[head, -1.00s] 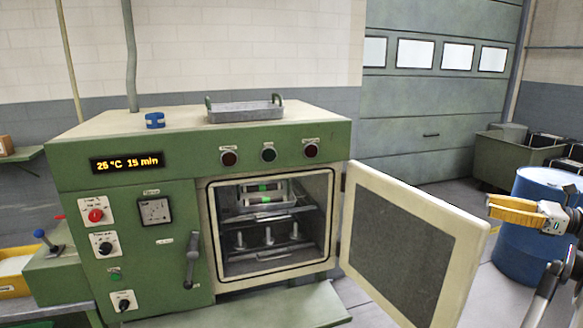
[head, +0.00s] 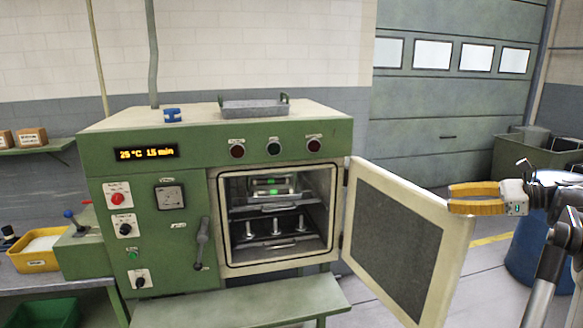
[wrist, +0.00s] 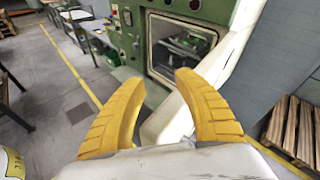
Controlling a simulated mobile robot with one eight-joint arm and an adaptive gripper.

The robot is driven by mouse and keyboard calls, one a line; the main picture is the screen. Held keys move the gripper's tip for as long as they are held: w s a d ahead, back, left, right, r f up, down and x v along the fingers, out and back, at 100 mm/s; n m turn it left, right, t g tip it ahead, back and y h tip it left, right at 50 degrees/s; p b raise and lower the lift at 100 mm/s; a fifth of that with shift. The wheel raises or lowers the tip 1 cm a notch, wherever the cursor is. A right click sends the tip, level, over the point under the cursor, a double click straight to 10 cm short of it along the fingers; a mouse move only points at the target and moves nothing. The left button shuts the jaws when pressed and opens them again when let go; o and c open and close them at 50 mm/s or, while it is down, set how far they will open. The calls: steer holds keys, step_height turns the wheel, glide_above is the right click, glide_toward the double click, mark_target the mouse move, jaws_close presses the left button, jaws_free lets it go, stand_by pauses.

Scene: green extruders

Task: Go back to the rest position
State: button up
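My gripper (head: 474,198) has yellow fingers and shows at the right of the head view, by the outer edge of the open oven door (head: 402,240). Inside, a tray (head: 262,202) on the upper rack holds items with green bands. Whether the gripper touches the door cannot be told.
A metal tray (head: 254,107) and a blue object (head: 172,115) sit on the oven top. A blue barrel (head: 522,250) stands behind my arm at the right. A yellow bin (head: 36,252) is at the left. Pallets (wrist: 293,128) lie at the right in the wrist view.

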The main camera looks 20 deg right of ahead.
steer(key=a+f+n+g+h, duration=0.1)
steer(key=a+n, duration=0.2)
steer(key=a, duration=0.6)
steer(key=s+a+f+n+g+h, duration=0.1)
steer(key=a+n+g+h, duration=0.15)
steer(key=a, duration=0.65)
steer(key=a+f+n+g, duration=0.1)
steer(key=a+n, duration=0.2)
steer(key=a, duration=0.7)
steer(key=s+a+f+n+h, duration=0.3)
steer(key=s+a+f+n, duration=0.3)
steer(key=s+n, duration=0.25)
steer(key=s+a+f+n+h, duration=0.3)
steer(key=s+a+f+n, duration=0.2)
steer(key=s+a+n, duration=0.3)
step_height(320, 180, down, 10)
steer(key=s+d+b, duration=0.1)
steer(key=b, duration=0.9)
steer(key=shift+s+d+t, duration=0.15)
steer(key=shift+t, duration=0.3)
